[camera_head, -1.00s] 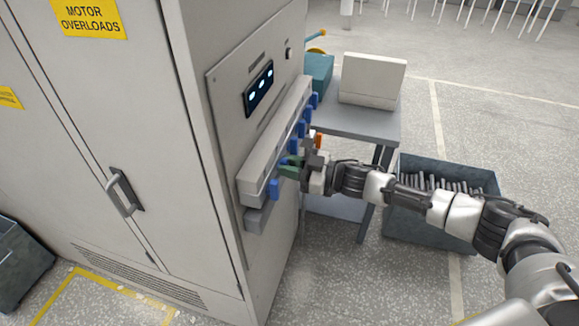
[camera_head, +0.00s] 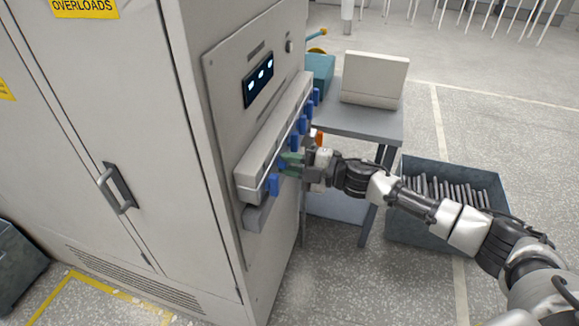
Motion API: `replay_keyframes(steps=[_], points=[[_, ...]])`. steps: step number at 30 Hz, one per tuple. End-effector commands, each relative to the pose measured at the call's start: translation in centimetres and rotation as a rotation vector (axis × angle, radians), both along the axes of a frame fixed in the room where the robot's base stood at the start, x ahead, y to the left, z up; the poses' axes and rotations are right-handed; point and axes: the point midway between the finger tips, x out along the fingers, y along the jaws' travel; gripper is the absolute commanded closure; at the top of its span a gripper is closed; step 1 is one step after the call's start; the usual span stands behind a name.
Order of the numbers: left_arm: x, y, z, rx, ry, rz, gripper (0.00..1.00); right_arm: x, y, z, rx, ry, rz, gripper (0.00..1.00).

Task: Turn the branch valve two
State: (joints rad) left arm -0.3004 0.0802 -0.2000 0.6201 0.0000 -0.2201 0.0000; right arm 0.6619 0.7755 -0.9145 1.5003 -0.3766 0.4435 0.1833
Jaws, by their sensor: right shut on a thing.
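A pale manifold bar (camera_head: 262,150) runs along the side of the grey cabinet, with a row of valve handles on it. Several handles are blue, such as the nearest one (camera_head: 274,184) at the bar's front end. The second handle from the near end is green (camera_head: 291,161). My right gripper (camera_head: 300,164) is shut on this green handle, and its fingers cover part of it. A small orange piece (camera_head: 319,138) shows just beyond the gripper; I cannot tell what it belongs to. I cannot read any valve numbers. My left gripper is not in view.
The grey cabinet (camera_head: 200,225) fills the left, with a panel display (camera_head: 258,81) above the bar. Behind my right arm stand a grey table (camera_head: 365,125) with a pale box (camera_head: 374,80) and teal case (camera_head: 318,72), and a blue-grey crate (camera_head: 412,236) of rods.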

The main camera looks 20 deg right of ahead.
Motion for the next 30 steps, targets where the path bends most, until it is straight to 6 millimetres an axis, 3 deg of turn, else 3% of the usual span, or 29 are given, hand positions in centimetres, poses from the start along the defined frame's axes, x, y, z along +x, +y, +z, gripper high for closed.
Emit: replay_keyframes(steps=[15, 30], points=[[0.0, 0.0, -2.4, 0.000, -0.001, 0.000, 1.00, -0.1, 0.0, -0.5, -0.203, -0.298, -0.001, 1.00], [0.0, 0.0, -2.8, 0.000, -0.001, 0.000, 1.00, -0.1, 0.0, -0.4, -0.248, -0.364, 0.001, 1.00]])
